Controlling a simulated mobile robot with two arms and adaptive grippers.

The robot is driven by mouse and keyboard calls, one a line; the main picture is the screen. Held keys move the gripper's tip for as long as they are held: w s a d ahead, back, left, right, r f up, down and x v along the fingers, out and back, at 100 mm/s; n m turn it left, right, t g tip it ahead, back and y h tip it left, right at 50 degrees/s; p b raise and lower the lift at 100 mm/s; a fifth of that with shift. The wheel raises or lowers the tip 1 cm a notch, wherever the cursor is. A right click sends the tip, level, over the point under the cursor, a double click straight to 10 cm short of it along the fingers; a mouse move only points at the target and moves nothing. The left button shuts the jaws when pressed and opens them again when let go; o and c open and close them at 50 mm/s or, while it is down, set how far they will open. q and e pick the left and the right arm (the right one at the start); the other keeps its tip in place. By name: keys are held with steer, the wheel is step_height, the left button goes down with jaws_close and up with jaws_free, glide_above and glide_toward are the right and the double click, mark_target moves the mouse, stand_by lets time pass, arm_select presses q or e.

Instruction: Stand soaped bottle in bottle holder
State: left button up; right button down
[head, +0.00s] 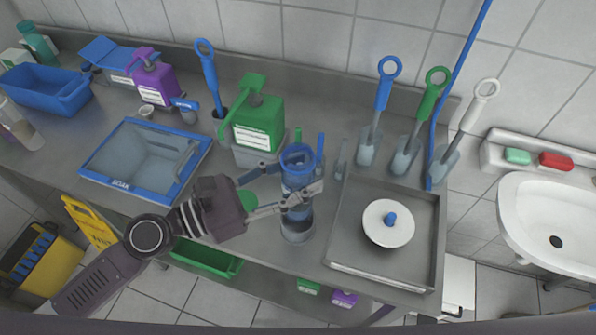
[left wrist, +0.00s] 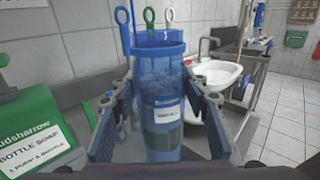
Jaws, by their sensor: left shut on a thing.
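A clear blue, open-topped cylinder, which I take to be the bottle (head: 298,160), stands roughly upright at the counter's front in the head view. In the left wrist view the bottle (left wrist: 163,85) has a white label and a darker lower part. My left gripper (head: 293,198) reaches in from the left, its fingers on both sides of the bottle, shut on it. Its pads flank the bottle in the left wrist view. A blue upright post (head: 320,147) stands close by the rim; I cannot tell whether it belongs to the bottle holder. No soap shows clearly. My right gripper is not in view.
A green soap pump (head: 258,122) stands behind left, a blue-rimmed SOAK basin (head: 105,190) at left.

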arm_select(q)
steer(key=shift+f, duration=0.15)
steer(key=shift+f+b, duration=1.6)
steer(key=shift+f, duration=0.45)
steer(key=shift+f+b, duration=1.6)
steer(key=shift+f, duration=0.5)
steer(key=o, duration=1.2)
steer(key=shift+o, duration=0.2)
